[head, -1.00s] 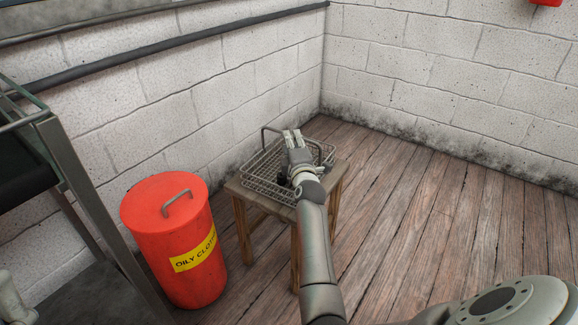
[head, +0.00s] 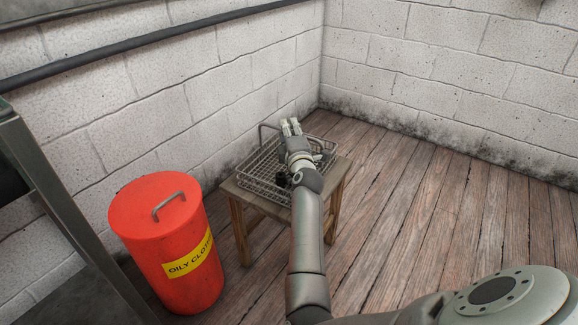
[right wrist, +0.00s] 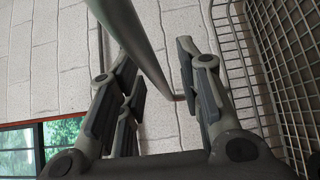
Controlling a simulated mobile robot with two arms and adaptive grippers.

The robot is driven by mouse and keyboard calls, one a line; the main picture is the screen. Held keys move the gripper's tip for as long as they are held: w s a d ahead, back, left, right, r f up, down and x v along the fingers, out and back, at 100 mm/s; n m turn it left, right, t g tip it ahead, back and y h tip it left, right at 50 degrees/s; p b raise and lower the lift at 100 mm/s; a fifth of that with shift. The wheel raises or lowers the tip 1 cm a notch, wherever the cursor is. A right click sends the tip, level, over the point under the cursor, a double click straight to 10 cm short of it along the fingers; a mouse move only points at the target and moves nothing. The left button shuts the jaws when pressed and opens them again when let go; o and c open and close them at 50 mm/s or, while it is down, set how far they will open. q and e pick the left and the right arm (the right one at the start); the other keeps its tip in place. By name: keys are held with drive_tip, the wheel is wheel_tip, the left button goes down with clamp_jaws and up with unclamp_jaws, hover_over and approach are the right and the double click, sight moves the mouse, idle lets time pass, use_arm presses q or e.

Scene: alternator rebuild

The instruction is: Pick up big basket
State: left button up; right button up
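The big basket (head: 252,182) is a grey wire basket on a small wooden stool, with a raised wire handle (head: 262,128) at its far left side. My right gripper (head: 290,127) is over the basket near the handle. I cannot tell whether a finger touches the rod. The basket's wire mesh (right wrist: 285,75) shows at the right of that view. My right forearm hides part of the basket. My left gripper is not in view.
The wooden stool (head: 338,180) stands near the wall corner. A red lidded bin (head: 160,240) marked for oily cloths stands left of it. A metal frame (head: 70,215) is at the far left. The plank floor (head: 440,220) to the right is clear.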

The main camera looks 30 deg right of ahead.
clamp_jaws()
drive_tip(key=shift+r, duration=0.1)
idle(0.3)
drive_tip(key=shift+d, duration=0.1)
